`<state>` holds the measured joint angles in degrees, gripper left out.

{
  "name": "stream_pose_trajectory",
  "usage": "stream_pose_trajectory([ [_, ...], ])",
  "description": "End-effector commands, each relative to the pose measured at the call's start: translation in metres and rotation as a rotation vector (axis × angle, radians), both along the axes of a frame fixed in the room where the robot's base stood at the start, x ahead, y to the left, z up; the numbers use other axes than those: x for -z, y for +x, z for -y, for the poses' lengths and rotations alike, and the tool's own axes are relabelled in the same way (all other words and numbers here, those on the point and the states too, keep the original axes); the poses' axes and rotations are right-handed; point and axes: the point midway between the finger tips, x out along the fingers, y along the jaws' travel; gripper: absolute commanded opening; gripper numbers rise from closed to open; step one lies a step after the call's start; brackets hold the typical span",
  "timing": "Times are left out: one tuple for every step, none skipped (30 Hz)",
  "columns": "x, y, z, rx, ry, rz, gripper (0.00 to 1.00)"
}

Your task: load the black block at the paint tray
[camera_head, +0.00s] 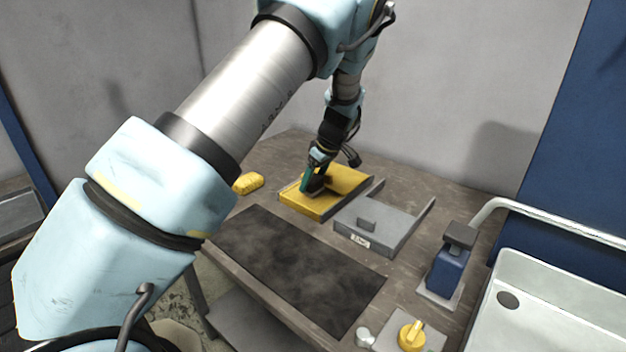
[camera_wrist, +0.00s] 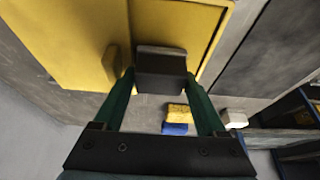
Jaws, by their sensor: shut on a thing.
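My gripper (camera_head: 314,188) is at the yellow tray (camera_head: 345,182), the flat tray that looks like the paint tray. Its green fingers are shut on the dark block (camera_head: 319,182), one on each side. In the wrist view, the block (camera_wrist: 160,75) has a lighter grey edge and sits between the fingertips over the yellow tray (camera_wrist: 60,45). I cannot tell whether the block's underside touches the tray.
A grey tray (camera_head: 350,238) with a small grey upright piece stands right of the yellow tray. A yellow sponge (camera_head: 248,183) lies to the left. A dark mat (camera_head: 300,270) covers the near table. A blue-bodied stand (camera_head: 449,268) and white sink (camera_head: 560,310) are at right.

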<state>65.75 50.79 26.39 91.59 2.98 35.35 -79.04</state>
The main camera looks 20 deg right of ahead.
Motion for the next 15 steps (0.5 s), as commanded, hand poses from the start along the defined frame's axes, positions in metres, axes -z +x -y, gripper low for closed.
stream_pose_trajectory([
  [-0.0001, 0.0001, 0.0001, 0.0, 0.0, 0.0, 0.29],
  [0.0, 0.0, 0.0001, 0.0, 0.0, 0.0, 0.29],
  [0.0002, 0.0001, 0.0001, 0.0, 0.0, 0.0, 0.29],
  [0.0004, 0.0001, 0.0001, 0.0, 0.0, 0.0, 0.29],
  [0.0006, 0.0001, 0.0001, 0.0, 0.0, 0.0, 0.29],
  [0.0009, 0.0001, 0.0001, 0.0, 0.0, 0.0, 0.29],
  [0.0014, 0.0, 0.0, 0.0, 0.0, 0.0, 0.29],
  [0.0017, 0.0001, 0.0, 0.0, 0.0, 0.0, 0.29],
  [0.0022, 0.0001, 0.0001, 0.0, 0.0, 0.0, 0.29],
  [0.0026, 0.0, 0.0001, 0.0, 0.0, 0.0, 0.29],
  [0.0029, 0.0001, 0.0001, 0.0, 0.0, 0.0, 0.29],
  [0.0034, 0.0, 0.0001, 0.0, 0.0, 0.0, 0.29],
  [0.0037, 0.0001, 0.0001, 0.0, 0.0, 0.0, 0.29],
  [0.0041, 0.0001, 0.0001, 0.0, 0.0, 0.0, 0.29],
  [0.0045, 0.0001, 0.0001, 0.0, 0.0, 0.0, 0.29],
])
